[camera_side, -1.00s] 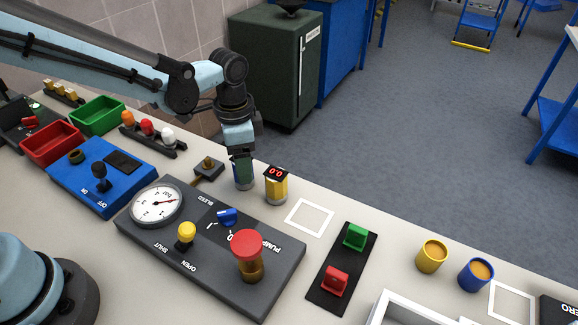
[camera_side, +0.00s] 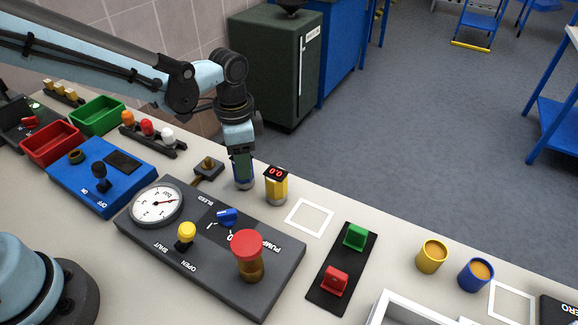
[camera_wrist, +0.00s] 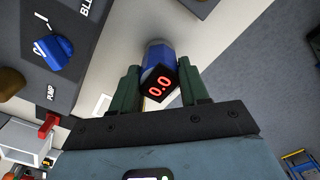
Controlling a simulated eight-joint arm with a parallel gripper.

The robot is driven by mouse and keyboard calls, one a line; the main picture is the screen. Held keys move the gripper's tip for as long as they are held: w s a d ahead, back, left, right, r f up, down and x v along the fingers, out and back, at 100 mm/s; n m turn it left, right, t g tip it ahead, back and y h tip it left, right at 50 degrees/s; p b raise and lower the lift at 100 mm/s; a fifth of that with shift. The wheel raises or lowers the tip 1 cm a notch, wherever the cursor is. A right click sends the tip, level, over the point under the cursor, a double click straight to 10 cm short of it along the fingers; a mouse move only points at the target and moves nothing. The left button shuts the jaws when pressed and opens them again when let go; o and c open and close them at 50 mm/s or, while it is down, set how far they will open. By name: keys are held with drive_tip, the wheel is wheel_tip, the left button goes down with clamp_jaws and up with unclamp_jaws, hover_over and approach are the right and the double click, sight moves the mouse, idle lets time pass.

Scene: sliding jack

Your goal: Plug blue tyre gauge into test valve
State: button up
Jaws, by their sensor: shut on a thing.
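The blue tyre gauge (camera_wrist: 158,56) stands between my gripper's two green fingers in the wrist view, its red 0.0 display facing the camera. My gripper (camera_side: 242,166) points down and is shut on the gauge's upper body. The test valve (camera_side: 208,164), a small brass stub on a dark square block, is just left of the gauge. It is not clearly seen in the wrist view.
A yellow gauge (camera_side: 276,187) stands close on the right of my gripper. The dark pump panel (camera_side: 210,255) with dial, knobs and red button lies in front. A rack of coloured caps (camera_side: 150,135) is to the left. A white outlined square (camera_side: 310,218) on the bench is empty.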

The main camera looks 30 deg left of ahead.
drive_tip(key=shift+r, duration=2.35)
drive_tip(key=s+a+r, duration=0.1)
drive_tip(key=a+r, duration=0.5)
drive_tip(key=a, duration=0.3)
drive_tip(key=shift+f, duration=2.9)
drive_tip(key=shift+f, duration=1.4)
drive_tip(key=shift+r, duration=0.15)
drive_tip(key=shift+r, duration=0.95)
